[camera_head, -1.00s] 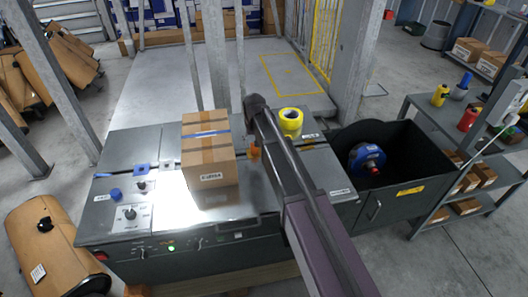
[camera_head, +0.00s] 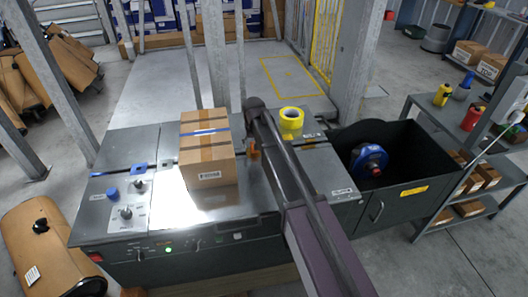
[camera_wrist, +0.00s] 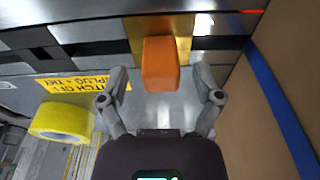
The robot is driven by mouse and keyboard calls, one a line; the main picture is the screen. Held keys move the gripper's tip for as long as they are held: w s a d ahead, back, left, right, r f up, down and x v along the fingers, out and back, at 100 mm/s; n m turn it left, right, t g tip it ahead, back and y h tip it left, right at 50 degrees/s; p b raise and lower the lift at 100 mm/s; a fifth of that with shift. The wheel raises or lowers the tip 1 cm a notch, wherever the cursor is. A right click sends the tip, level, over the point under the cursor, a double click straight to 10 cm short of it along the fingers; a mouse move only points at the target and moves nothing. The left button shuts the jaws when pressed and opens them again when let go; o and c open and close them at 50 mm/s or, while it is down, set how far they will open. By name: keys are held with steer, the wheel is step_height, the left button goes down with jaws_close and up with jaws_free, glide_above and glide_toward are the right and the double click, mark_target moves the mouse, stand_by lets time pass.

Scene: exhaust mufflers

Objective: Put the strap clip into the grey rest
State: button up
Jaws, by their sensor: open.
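My gripper (camera_wrist: 161,88) is open in the wrist view, with one finger on each side of an orange block (camera_wrist: 160,62). The block stands at a dark slot in the metal top, and I cannot tell whether the fingers touch it. In the head view the orange piece (camera_head: 254,151) shows just left of my arm, which hides the gripper. A small blue piece (camera_head: 139,168) sits on the slot line left of the carton. I cannot tell for certain which piece is the strap clip. No grey rest can be made out clearly.
A carton (camera_head: 207,172) with a blue strap stands close by; its side fills the right of the wrist view (camera_wrist: 275,110). A yellow tape roll (camera_head: 291,120) sits behind my arm. A dark open bin (camera_head: 425,165) holding a blue reel (camera_head: 368,160) is at the right.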

steer(key=shift+w+f+b, duration=0.1)
steer(key=shift+f+b, duration=0.5)
steer(key=shift+f, duration=0.3)
jaws_close()
